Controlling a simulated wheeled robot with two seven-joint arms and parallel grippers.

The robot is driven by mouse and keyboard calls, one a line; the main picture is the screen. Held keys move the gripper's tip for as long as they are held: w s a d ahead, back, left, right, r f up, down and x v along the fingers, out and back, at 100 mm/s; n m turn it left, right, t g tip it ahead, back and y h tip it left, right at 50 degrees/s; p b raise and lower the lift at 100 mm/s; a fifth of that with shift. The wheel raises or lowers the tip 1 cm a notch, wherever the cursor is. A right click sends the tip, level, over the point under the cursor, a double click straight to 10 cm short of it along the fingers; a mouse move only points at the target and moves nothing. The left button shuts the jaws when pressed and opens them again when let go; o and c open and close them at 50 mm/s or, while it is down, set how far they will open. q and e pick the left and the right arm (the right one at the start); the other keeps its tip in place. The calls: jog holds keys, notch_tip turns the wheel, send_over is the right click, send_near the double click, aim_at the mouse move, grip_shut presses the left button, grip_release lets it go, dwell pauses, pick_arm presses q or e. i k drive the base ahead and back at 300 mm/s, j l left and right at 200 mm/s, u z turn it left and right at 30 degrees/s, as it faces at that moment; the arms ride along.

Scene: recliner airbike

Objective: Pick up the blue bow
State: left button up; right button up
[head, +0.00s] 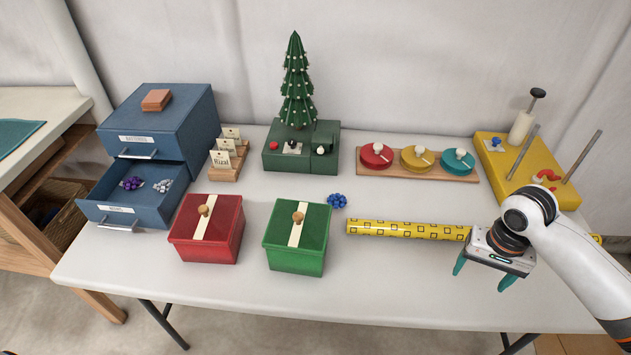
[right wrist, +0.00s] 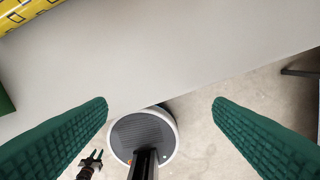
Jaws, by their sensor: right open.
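The blue bow (head: 337,201) lies on the white table (head: 400,285), just behind the right corner of the green box and left of the yellow wrapping roll. My right gripper (head: 480,278) is open and empty above the front right of the table, well to the right of the bow. The bow is not in the right wrist view.
A yellow patterned roll (head: 400,229) lies right of the bow. A green box (head: 297,262) and a red box (head: 207,250) stand to its left. A blue drawer unit (head: 195,125) has an open drawer with purple and silver bows. The table's front middle is clear.

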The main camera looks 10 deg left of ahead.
aim_at(337, 200)
jog(key=i+j, duration=0.15)
jog(key=j, duration=0.2)
jog(key=i+j, duration=0.35)
jog(key=j, duration=0.3)
jog(key=i+j, duration=0.15)
jog(key=j, duration=0.2)
jog(key=i+j, duration=0.15)
jog(key=j, duration=0.15)
